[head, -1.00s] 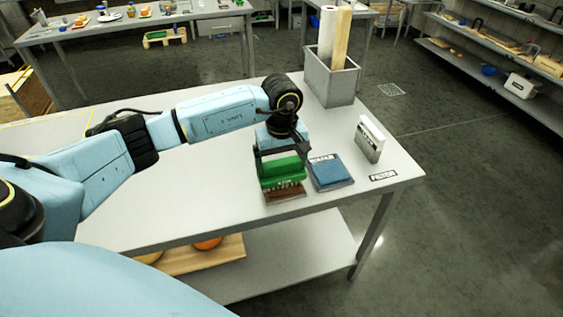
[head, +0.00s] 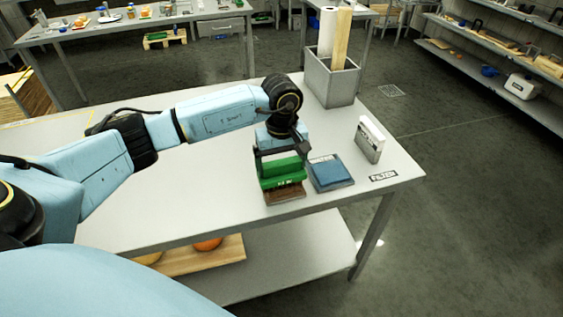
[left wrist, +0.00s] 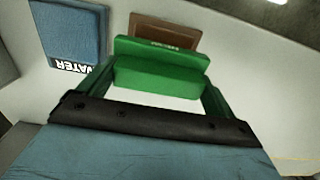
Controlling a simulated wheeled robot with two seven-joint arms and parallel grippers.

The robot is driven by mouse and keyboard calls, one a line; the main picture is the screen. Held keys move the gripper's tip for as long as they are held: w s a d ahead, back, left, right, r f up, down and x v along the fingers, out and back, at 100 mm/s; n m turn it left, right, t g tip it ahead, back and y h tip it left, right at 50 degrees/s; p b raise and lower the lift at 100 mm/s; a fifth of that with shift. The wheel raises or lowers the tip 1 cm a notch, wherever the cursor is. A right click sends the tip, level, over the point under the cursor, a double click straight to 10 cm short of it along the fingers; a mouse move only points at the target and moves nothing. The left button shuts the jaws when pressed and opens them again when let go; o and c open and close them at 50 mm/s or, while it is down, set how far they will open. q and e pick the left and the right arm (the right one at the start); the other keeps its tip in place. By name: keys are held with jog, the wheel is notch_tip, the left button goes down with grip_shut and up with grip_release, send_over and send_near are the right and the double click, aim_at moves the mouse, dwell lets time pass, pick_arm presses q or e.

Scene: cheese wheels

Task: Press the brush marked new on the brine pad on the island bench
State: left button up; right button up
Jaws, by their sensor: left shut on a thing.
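My left gripper (head: 281,152) is shut on a green brush (head: 283,174), held upright over the near part of the bench. Its small pale lettering is too blurred to read for certain. My right gripper is not in view.
A blue pad (head: 332,174) marked WATER lies just right of the brown pad. The bench (head: 185,190) is clear to the left.

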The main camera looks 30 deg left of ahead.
pick_arm(q)
jog(key=shift+r+p, duration=1.9)
jog(key=shift+r, duration=1.55)
